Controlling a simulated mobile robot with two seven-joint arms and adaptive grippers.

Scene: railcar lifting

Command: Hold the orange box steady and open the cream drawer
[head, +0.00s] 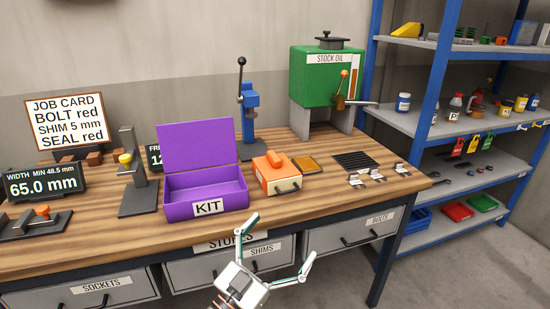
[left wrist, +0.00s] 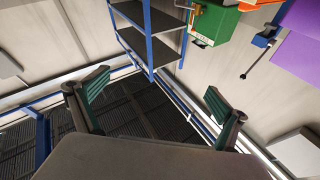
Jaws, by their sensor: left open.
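The orange box (head: 268,167) stands on the wooden bench, right of the purple KIT box, with an orange grip on top. The cream drawer (head: 287,185) is in its lower front, with a small dark handle; it looks shut. My left gripper (head: 281,238) is open and empty in front of the bench edge, below and apart from the orange box. In the left wrist view its spread fingers (left wrist: 156,97) have nothing between them. My right gripper is in neither view.
The open purple KIT box (head: 240,198) is left of the orange box. A blue press (head: 250,105) stands behind. Bench drawers (head: 262,259) are below; blue shelving (head: 450,125) is right.

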